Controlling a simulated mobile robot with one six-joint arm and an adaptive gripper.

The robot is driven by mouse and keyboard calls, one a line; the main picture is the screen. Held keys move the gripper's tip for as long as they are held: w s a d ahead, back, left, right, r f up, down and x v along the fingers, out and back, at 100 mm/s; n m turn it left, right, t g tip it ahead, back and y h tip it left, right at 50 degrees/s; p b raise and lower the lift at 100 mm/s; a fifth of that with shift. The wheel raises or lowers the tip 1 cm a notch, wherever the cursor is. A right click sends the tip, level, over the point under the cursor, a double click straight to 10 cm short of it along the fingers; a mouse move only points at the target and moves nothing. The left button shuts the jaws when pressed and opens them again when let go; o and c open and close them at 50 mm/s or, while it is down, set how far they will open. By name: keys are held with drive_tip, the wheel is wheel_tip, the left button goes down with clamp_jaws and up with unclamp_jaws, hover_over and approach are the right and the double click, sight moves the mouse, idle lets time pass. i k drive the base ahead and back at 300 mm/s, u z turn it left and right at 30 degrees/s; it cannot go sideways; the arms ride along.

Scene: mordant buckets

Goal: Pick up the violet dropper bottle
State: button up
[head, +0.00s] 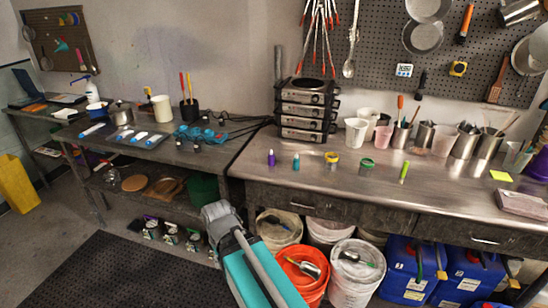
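The violet dropper bottle (271,157) stands upright near the left end of the steel workbench (300,185), close to its front. It is small, with a thin, light tip. A similar teal bottle (296,162) stands just to its right, a small gap away. Part of my own grey and teal arm shows at the bottom centre, below and in front of the bench. My gripper's fingers do not show, and nothing of mine touches the violet bottle.
Stacked hot plates (302,108) stand behind the bottles. Buckets, including an orange one (312,285), and blue canisters (400,268) sit under the bench.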

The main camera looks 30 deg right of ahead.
sight(272, 156)
drive_tip(key=i, duration=0.85)
drive_tip(key=u, duration=0.05)
